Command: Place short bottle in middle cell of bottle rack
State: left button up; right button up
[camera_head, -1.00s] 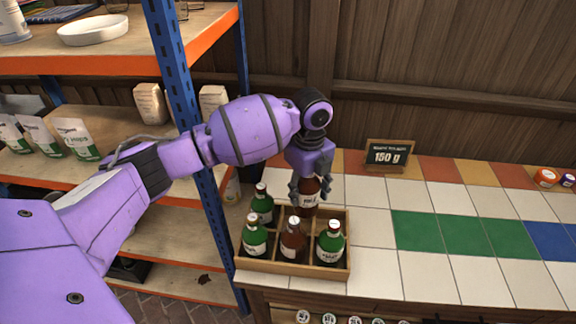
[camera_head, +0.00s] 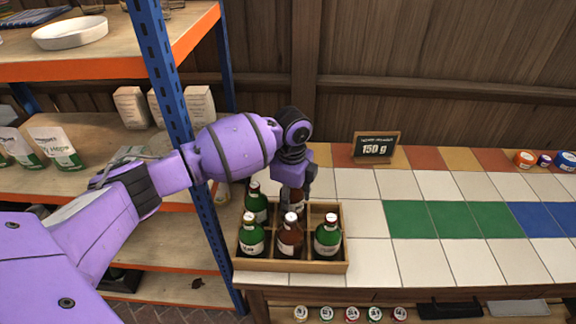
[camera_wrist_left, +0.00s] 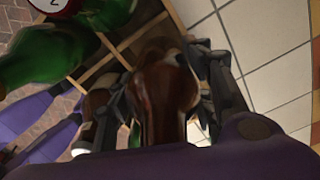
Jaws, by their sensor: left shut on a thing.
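The wooden bottle rack (camera_head: 338,266) stands on the tiled counter. My left gripper (camera_head: 294,190) is over its back row and is shut on a brown bottle (camera_head: 297,200), which also shows between the fingers in the left wrist view (camera_wrist_left: 168,88). The held bottle is upright at the back middle cell, its lower part hidden behind the front bottles. I cannot tell whether it touches the rack floor. A green bottle (camera_head: 257,207) stands in the back left cell. Front cells hold a green bottle (camera_head: 250,240), a brown bottle (camera_head: 290,240) and another green bottle (camera_head: 327,239). My right gripper is not in view.
A blue shelf post (camera_head: 205,215) rises close to the left of the rack, beside my arm. A small sign (camera_head: 375,147) stands at the back of the counter. The counter right of the rack is clear. Small jars (camera_head: 524,158) sit at the far right.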

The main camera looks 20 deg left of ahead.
aim_at(292, 209)
pick_arm(q)
jog(key=shift+f, duration=1.9)
jog(key=shift+f, duration=0.1)
jog(key=shift+f, duration=0.15)
jog(key=o, duration=1.7)
notch_tip(292, 209, up, 12)
jog(key=shift+r, duration=0.2)
